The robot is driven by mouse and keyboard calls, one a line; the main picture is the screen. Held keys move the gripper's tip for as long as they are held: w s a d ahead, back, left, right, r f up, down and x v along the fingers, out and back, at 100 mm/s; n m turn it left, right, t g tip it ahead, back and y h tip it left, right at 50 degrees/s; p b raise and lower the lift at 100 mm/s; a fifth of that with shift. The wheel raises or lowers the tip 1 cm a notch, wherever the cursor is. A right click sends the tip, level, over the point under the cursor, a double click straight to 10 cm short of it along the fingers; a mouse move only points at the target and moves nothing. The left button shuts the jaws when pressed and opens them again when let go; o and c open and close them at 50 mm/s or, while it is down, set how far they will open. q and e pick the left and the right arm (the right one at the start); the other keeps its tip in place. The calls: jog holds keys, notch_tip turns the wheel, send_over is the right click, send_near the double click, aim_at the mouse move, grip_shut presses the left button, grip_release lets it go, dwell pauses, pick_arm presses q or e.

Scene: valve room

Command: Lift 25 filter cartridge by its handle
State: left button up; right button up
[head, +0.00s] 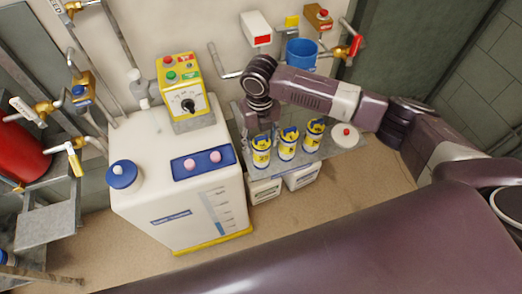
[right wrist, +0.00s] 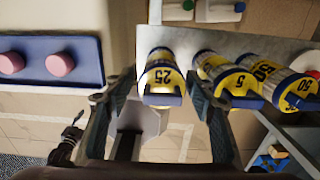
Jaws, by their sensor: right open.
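The 25 filter cartridge (right wrist: 160,76), yellow and white with a dark blue handle, stands on a grey shelf. In the head view it is the leftmost cartridge (head: 261,155) of the row. My right gripper (right wrist: 161,90) is open, with one finger on each side of the 25 cartridge in the wrist view; gaps show beside it. In the head view my right gripper (head: 262,128) is over the cartridge's top and partly hides its handle. I cannot tell whether the fingers touch the handle. My left gripper is not in view.
The 5 cartridge (right wrist: 230,80) stands close to the right finger, with the 50 cartridge (right wrist: 278,80) beyond it. A white tank (head: 180,205) with a blue panel (head: 203,163) stands left of the shelf (head: 238,160). A white round item with a red knob (head: 346,137) is at the shelf's right end.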

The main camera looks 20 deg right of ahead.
jog(key=f, duration=0.4)
jog(key=shift+s+d+f, duration=0.15)
jog(key=shift+s+f, duration=0.05)
jog(key=shift+f, duration=0.1)
jog(key=c, duration=1)
